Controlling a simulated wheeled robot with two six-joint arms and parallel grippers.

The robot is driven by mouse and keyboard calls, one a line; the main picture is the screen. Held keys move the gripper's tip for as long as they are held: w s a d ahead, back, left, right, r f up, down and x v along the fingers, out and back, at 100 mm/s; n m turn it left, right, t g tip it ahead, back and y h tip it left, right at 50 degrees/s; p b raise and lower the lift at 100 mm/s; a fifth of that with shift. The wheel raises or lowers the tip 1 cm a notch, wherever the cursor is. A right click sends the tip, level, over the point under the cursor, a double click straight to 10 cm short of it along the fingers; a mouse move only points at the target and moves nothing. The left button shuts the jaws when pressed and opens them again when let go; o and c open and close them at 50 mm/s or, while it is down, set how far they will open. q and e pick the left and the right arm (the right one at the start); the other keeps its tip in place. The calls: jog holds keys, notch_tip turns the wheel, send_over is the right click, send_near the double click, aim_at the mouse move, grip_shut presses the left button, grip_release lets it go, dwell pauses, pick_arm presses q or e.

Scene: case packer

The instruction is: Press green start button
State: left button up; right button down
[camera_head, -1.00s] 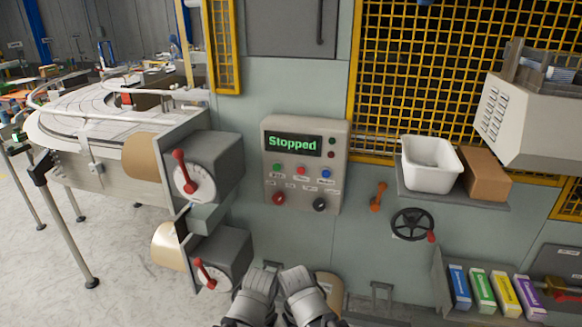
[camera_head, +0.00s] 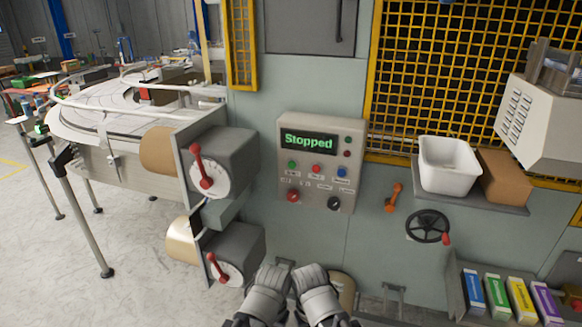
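The green start button (camera_head: 291,165) is a small round button at the left of the upper button row on the beige control panel (camera_head: 354,155). The panel's display (camera_head: 308,143) reads "Stopped" in green letters. A red button (camera_head: 316,169) and a blue button (camera_head: 342,173) sit to its right in the same row. My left gripper (camera_head: 278,268) and my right gripper (camera_head: 310,270) are side by side at the bottom of the picture, below the panel and apart from it. I cannot make out their fingertips.
A red button (camera_head: 293,196) and a black knob (camera_head: 334,203) sit lower on the panel. Left are two grey dial boxes with red levers (camera_head: 201,166). Right are a white bin (camera_head: 448,165), a brown box (camera_head: 504,176) and a handwheel (camera_head: 428,227). The wall between panel and grippers is clear.

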pick_arm(q)
grip_shut()
dwell(1.3)
